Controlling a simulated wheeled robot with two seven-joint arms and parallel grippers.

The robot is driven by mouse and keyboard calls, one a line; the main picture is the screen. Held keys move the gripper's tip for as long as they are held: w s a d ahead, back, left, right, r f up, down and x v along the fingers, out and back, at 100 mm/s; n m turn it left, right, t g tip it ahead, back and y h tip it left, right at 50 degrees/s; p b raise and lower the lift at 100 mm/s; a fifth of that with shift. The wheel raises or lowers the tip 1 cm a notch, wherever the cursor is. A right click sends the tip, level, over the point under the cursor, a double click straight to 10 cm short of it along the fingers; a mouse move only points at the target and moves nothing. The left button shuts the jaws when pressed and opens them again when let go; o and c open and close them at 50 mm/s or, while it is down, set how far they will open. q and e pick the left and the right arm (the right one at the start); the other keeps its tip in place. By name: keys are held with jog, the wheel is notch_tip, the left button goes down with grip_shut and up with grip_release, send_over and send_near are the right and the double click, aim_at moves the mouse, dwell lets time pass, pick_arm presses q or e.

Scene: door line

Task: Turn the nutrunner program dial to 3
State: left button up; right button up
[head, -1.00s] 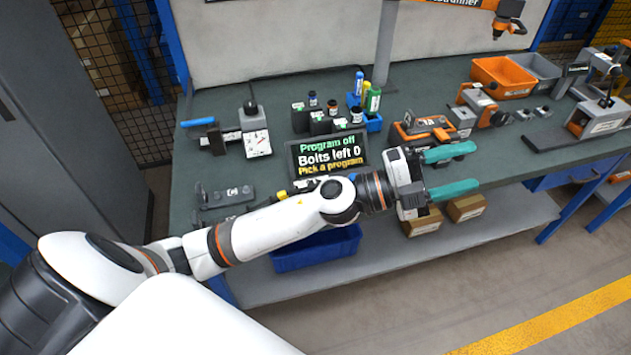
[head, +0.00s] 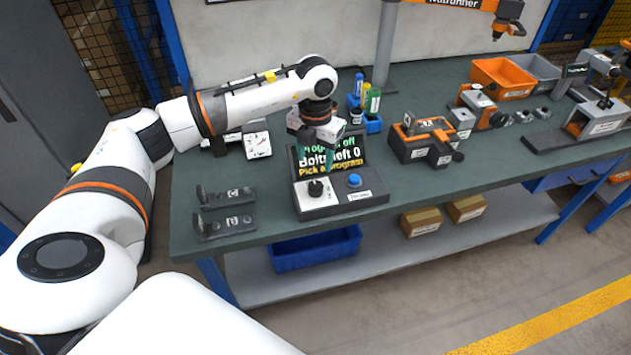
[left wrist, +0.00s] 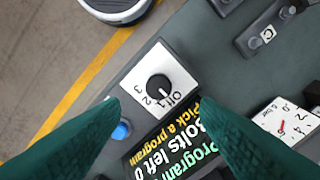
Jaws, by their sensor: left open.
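The program dial is a black knob (head: 316,188) on a white plate at the left of a dark control box (head: 340,203). In the left wrist view the knob (left wrist: 160,87) sits among the marks Off, 1, 2 and 3; its pointer is too small to read surely. The box's screen (head: 347,156) reads "Program off, Bolts left 0, Pick a program". My left gripper (head: 318,152) points down over the screen, above and behind the dial. In the left wrist view its teal fingers (left wrist: 157,103) are open, apart from the knob. My right gripper is out of view.
A blue button (head: 354,181) is on the box, right of the dial. Two dark brackets (head: 225,210) lie to its left. An orange-and-black fixture (head: 425,138) stands to its right. Bottles in a blue holder (head: 372,123) stand behind. The bench front beside the box is clear.

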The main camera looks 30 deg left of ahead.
aim_at(315, 185)
pick_arm(q)
notch_tip(315, 185, down, 10)
jog(key=shift+r+p, duration=0.25)
jog(key=shift+p, duration=0.6)
jog(key=shift+c, duration=0.4)
jog(key=c, duration=0.9)
